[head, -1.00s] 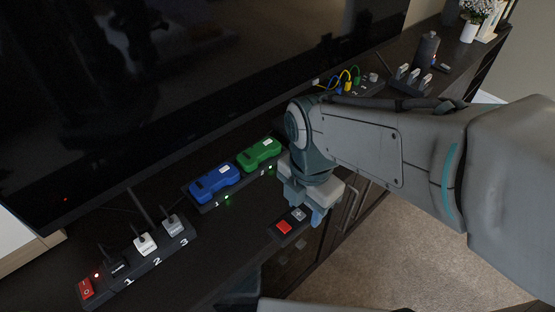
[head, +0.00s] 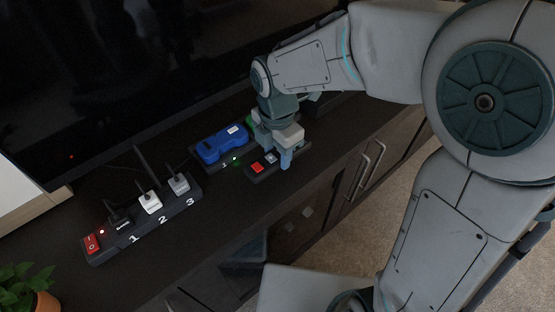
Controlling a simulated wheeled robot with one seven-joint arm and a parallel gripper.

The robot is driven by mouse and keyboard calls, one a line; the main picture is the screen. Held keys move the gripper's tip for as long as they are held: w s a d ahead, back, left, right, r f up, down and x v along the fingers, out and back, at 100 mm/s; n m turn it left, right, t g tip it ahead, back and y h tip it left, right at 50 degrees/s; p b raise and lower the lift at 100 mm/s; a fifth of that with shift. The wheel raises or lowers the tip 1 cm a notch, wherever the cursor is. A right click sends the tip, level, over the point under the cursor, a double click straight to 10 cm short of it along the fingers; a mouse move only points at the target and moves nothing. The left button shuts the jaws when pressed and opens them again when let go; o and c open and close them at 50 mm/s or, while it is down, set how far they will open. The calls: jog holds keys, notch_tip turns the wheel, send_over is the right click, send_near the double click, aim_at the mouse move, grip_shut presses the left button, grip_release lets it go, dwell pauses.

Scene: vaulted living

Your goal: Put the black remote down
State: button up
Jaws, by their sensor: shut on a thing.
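The black remote (head: 257,168), with a red button and a grey button on top, is in the head view just in front of the blue device. My gripper (head: 277,152) is shut on its right part, fingers pointing down. The remote lies flat, low over the dark cabinet top (head: 215,210). I cannot tell whether its underside touches the wood.
A blue device (head: 222,144) sits in a dock behind the remote; a green one (head: 250,121) is mostly hidden by my gripper. A power strip (head: 150,222) with plugs stands left, a potted plant (head: 20,285) lower left. A large screen (head: 130,80) stands behind.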

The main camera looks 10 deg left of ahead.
aim_at(277, 155)
jog(key=shift+f+b, duration=0.5)
jog(key=shift+f, duration=1.25)
jog(key=shift+f, duration=0.15)
jog(key=o, duration=1.1)
jog(key=shift+c, duration=0.2)
